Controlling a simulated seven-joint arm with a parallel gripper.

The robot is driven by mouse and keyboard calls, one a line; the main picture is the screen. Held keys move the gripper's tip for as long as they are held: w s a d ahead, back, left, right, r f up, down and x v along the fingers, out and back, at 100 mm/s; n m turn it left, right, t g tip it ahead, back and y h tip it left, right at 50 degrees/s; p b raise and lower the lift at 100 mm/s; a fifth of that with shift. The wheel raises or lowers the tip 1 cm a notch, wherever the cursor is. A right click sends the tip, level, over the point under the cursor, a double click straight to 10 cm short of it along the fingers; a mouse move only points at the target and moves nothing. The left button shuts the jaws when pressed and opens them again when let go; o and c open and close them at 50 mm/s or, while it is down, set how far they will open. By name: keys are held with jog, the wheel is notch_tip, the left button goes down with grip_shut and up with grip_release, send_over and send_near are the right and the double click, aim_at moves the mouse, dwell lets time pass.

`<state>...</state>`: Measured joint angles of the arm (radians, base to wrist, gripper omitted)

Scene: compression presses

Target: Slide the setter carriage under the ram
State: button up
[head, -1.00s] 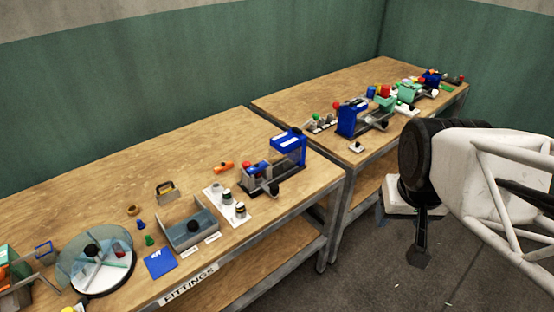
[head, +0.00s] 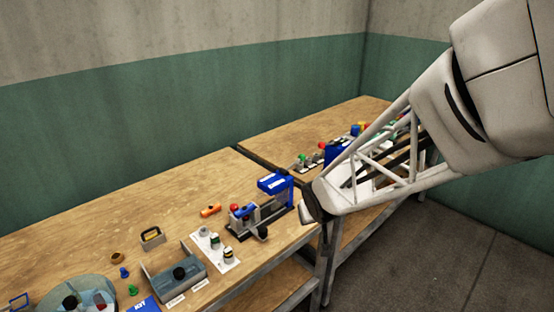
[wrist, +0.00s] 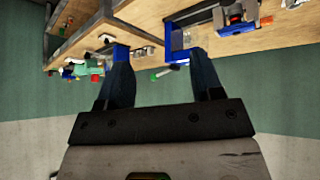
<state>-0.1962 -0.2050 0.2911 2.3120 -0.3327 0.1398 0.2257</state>
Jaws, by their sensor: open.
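The blue-headed press (head: 275,183) stands near the right end of the near bench. Its grey lower body, with a red knob (head: 234,207) and dark parts, extends to the left of the head. I cannot make out clearly which part is the setter carriage. In the wrist view, tilted and upside down, the blue press (wrist: 178,38) is beyond the fingers and the red-topped part (wrist: 236,17) is to its right. My gripper (wrist: 160,55) is open and empty, apart from the press. In the head view my arm's end is right of the press, its fingers unclear.
The second bench (head: 262,142) carries another blue press (head: 336,151), partly hidden by my arm. The back left of the bench is clear.

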jog(key=w+a+f+n+y, duration=0.1)
jog(key=w+a+f, duration=0.3)
jog(key=a+f, duration=0.1)
jog(key=n+y, duration=0.2)
jog(key=y, duration=0.1)
send_near(263, 229)
jog(key=shift+w+a+f+t, duration=0.25)
jog(key=shift+a+f, duration=0.1)
jog(key=shift+f, duration=0.15)
jog(key=shift+w+a+f+t, duration=0.15)
jog(key=shift+w+a+f, duration=0.15)
jog(key=shift+f, duration=0.25)
jog(key=shift+w+f, duration=0.1)
jog(key=shift+x, duration=3.75)
